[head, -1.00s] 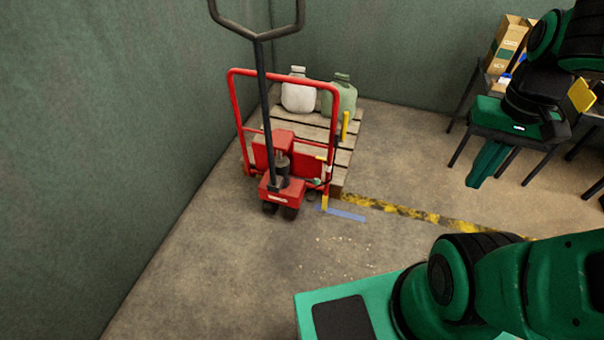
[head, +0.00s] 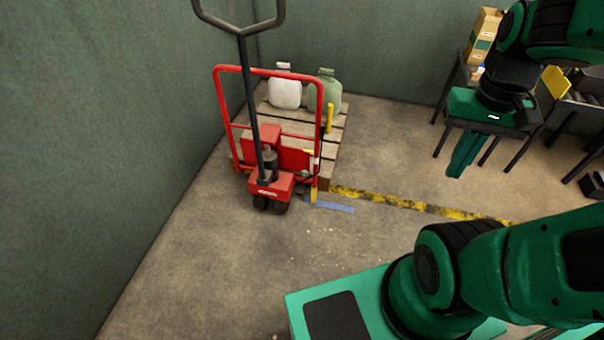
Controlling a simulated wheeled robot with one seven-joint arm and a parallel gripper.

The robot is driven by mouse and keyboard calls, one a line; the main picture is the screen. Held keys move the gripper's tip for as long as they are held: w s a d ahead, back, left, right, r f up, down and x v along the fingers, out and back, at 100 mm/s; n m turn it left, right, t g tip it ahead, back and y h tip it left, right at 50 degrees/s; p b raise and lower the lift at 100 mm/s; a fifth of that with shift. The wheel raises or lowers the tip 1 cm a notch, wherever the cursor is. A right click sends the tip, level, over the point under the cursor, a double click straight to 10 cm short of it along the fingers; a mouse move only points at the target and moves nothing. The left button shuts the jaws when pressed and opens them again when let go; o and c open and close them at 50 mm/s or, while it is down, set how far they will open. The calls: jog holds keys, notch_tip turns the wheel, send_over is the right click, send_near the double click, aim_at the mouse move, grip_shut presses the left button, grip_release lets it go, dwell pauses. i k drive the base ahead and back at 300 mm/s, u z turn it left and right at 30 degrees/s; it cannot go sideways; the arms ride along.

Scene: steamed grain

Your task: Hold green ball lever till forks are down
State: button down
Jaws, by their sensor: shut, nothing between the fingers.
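A red pallet jack (head: 268,185) with a tall black handle stands at the near end of a wooden pallet (head: 326,138), left of centre. A small green ball, apparently the lever's end (head: 304,174), shows low on its right side. The forks are hidden under the pallet, so their height cannot be told. My gripper (head: 458,172) hangs at the right, fingers down, shut and empty. It is well apart from the jack and the lever and appears in front of a dark table.
A white jug (head: 284,93) and a green jug (head: 324,92) stand on the pallet. A wall (head: 130,140) runs close along the left. Yellow-black tape (head: 400,203) and blue tape (head: 335,207) mark the floor. A dark table with boxes stands at the right. The floor before the jack is clear.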

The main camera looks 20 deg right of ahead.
aim_at(304, 172)
jog(key=u, duration=0.55)
jog(key=k, duration=1.15)
jog(key=u, duration=0.8)
jog(key=i, duration=2.05)
jog(key=z, duration=1.2)
jog(key=i, duration=0.35)
jog(key=z, duration=0.15)
